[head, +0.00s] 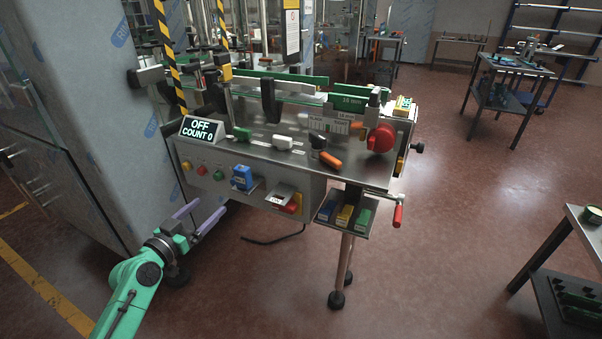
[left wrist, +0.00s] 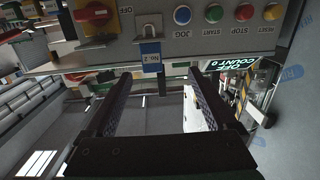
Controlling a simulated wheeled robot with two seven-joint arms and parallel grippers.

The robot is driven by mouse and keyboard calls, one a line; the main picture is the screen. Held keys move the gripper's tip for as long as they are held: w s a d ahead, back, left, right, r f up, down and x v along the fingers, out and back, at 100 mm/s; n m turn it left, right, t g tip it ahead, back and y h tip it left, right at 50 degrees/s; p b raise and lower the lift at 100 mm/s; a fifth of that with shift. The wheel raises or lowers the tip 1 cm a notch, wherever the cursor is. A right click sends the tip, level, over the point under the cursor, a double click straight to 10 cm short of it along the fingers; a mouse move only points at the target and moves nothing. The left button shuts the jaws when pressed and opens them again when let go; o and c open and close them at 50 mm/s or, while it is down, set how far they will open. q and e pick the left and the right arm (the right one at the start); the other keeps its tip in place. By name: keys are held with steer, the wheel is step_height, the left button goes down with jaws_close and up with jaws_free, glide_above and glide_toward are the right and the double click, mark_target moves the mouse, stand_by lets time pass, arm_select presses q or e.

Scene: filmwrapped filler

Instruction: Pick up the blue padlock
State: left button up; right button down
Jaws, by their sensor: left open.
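The blue padlock (head: 243,178) hangs on the front panel of the machine, between the push buttons and the red switch (head: 291,203). In the left wrist view the padlock (left wrist: 151,56) has a white label reading "No. 2" and hangs beside the red switch and blue JOG button. My left gripper (head: 201,214) is open and empty, below and to the left of the padlock in the head view, apart from it. In the left wrist view the padlock lies beyond and between the open fingers (left wrist: 160,82). My right gripper is not in view.
A small tray (head: 343,229) below the machine's right front holds blue, yellow and green items. A display (head: 201,130) reads "OFF COUNT 0". A red-handled crank (head: 397,214) sticks out at right. A grey cabinet (head: 90,90) stands at left. The floor before the machine is clear.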

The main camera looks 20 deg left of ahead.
mark_target(239, 173)
arm_select(q)
steer(key=shift+m+t+h, duration=0.3)
steer(key=w+r+p, duration=0.1)
steer(key=w, duration=0.1)
steer(key=w+r+p, duration=0.1)
steer(key=w, duration=0.2)
steer(key=w+d+r+p, duration=0.1)
steer(key=w+p, duration=0.1)
steer(key=shift+w+r, duration=0.25)
steer(key=shift+w, duration=0.15)
steer(key=w+p, duration=0.2)
steer(key=w, duration=0.4)
steer(key=shift+w+f, duration=0.15)
steer(key=shift+w, duration=0.15)
steer(key=shift+w+d+f, duration=0.1)
steer(key=shift+w+f, duration=0.15)
steer(key=shift+w, duration=0.2)
steer(key=shift+r, duration=0.1)
jaws_close()
